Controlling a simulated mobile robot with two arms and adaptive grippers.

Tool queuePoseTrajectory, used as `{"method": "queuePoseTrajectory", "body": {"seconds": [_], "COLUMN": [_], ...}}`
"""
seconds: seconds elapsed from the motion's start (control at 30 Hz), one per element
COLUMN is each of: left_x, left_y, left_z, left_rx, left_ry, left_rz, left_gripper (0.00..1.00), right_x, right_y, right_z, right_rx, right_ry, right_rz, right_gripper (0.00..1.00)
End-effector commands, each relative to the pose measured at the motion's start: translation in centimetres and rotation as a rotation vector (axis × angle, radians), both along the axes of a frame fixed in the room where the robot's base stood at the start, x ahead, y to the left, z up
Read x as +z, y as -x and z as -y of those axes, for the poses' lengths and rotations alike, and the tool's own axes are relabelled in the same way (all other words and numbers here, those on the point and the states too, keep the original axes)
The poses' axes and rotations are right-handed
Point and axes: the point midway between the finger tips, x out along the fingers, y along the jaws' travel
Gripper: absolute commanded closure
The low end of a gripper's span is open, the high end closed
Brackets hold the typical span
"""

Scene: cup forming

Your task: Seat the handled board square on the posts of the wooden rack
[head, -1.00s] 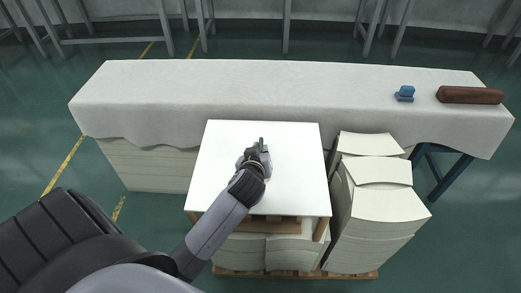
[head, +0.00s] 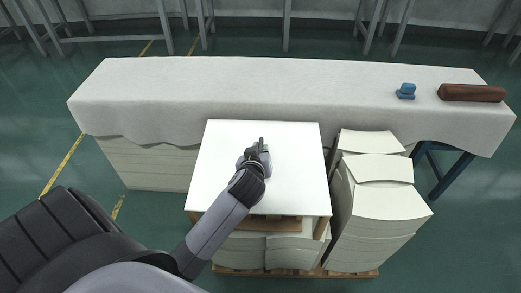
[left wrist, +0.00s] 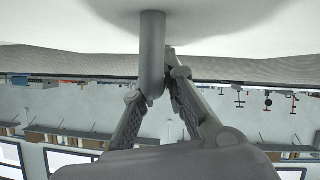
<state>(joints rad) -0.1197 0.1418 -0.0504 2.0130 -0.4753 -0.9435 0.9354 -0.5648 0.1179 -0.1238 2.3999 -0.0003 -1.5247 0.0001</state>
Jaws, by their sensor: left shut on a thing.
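The handled board (head: 222,165) is a white, nearly square panel at the middle of the head view. It lies over the wooden rack (head: 276,224), whose front beam and front posts show below the board's near edge. My left gripper (head: 259,147) is above the middle of the board, shut on its handle. In the left wrist view the fingers (left wrist: 155,97) close around the grey upright handle (left wrist: 152,45), with the board's pale face (left wrist: 60,22) beyond. Whether the board touches all the posts cannot be told; the rear posts are hidden. My right gripper is not in view.
A long table with a white cloth (head: 150,90) stands behind the rack. It carries a blue object (head: 406,91) and a brown roll (head: 472,92). Stacks of pale curved sheets (head: 385,205) stand close to the board's right side. Green floor lies open to the left.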

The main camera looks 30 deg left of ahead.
Motion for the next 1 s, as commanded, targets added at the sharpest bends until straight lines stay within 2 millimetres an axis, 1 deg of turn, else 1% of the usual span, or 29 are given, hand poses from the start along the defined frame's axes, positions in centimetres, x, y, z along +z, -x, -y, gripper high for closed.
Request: {"method": "queuePoseTrajectory", "body": {"seconds": [0.1,0.23,0.27,0.6,0.87,1.0], "left_x": [-0.12,-0.36,-0.35,-0.41,-0.66,-0.38], "left_y": [-0.05,-0.06,-0.07,-0.02,0.07,0.63], "left_z": [-0.01,-0.02,-0.03,-0.02,0.0,0.31], "left_rx": [-0.001,0.0,0.0,0.0,0.001,0.0], "left_ry": [-0.002,-0.001,-0.001,-0.001,0.0,0.003], "left_rz": [0.004,0.005,0.005,0.002,-0.004,-0.003], "left_gripper": [1.0,1.0,0.89,0.66,0.66,0.66], "right_x": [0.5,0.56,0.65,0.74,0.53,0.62], "right_y": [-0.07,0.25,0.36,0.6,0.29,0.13], "right_z": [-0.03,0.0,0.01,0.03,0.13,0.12], "right_rx": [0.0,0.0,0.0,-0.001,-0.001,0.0], "right_ry": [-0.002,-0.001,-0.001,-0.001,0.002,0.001], "right_rz": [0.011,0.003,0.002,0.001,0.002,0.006], "right_gripper": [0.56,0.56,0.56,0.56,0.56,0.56]}}
